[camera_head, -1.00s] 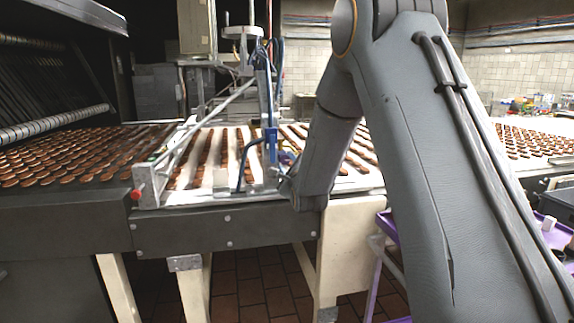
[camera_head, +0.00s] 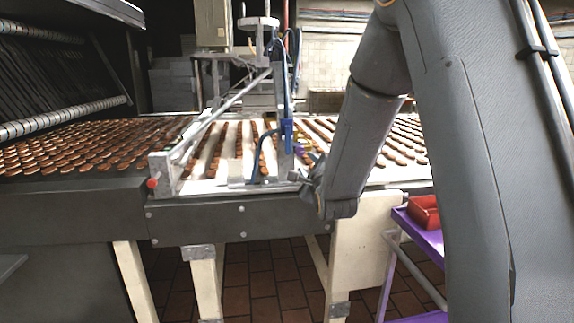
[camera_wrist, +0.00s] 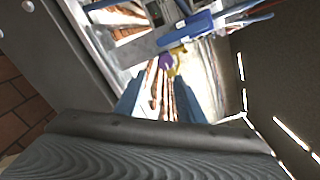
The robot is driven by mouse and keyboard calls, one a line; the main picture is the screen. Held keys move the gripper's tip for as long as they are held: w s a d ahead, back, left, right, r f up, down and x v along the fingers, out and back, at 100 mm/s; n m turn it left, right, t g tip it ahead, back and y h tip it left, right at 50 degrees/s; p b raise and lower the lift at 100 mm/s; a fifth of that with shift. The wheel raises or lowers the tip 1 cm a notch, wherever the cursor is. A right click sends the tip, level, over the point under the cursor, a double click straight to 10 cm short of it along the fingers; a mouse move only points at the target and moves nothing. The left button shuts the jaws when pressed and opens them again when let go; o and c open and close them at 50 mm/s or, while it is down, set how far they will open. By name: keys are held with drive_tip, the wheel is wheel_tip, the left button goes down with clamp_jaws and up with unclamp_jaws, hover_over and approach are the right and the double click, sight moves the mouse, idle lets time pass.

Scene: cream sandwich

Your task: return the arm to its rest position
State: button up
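My grey arm (camera_head: 455,150) reaches down from the upper right of the head view, its forearm bent toward the front edge of the conveyor. My gripper (camera_head: 308,184) is at the arm's low end, beside the metal frame over the belt, and is small and dark there. In the wrist view, two blue-grey fingers stand apart with my gripper (camera_wrist: 165,95) open between them. Rows of brown biscuits (camera_wrist: 162,88) show beyond the gap, and I see nothing held. A purple and yellow item (camera_wrist: 167,62) lies beyond the fingertips.
The conveyor (camera_head: 240,222) carries rows of biscuits (camera_head: 75,150). A metal frame (camera_head: 180,160) with blue hoses stands over it, close to my gripper. A purple cart (camera_head: 425,238) with a red bin (camera_head: 424,212) stands at right, partly behind my arm. Tiled floor (camera_head: 265,285) is clear below.

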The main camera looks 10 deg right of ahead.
drive_tip(key=s+f+n+g, duration=0.9)
drive_tip(key=s+f+n, duration=0.3)
drive_tip(key=s, duration=0.3)
drive_tip(key=s+f+n+g, duration=0.2)
drive_tip(key=s+n+g, duration=0.2)
drive_tip(key=s, duration=0.8)
drive_tip(key=s+f+n+g, duration=0.2)
drive_tip(key=s+n+g, duration=0.2)
drive_tip(key=s+n, duration=0.4)
drive_tip(key=s, duration=0.4)
drive_tip(key=shift+s+g, duration=0.2)
drive_tip(key=shift+g, duration=0.1)
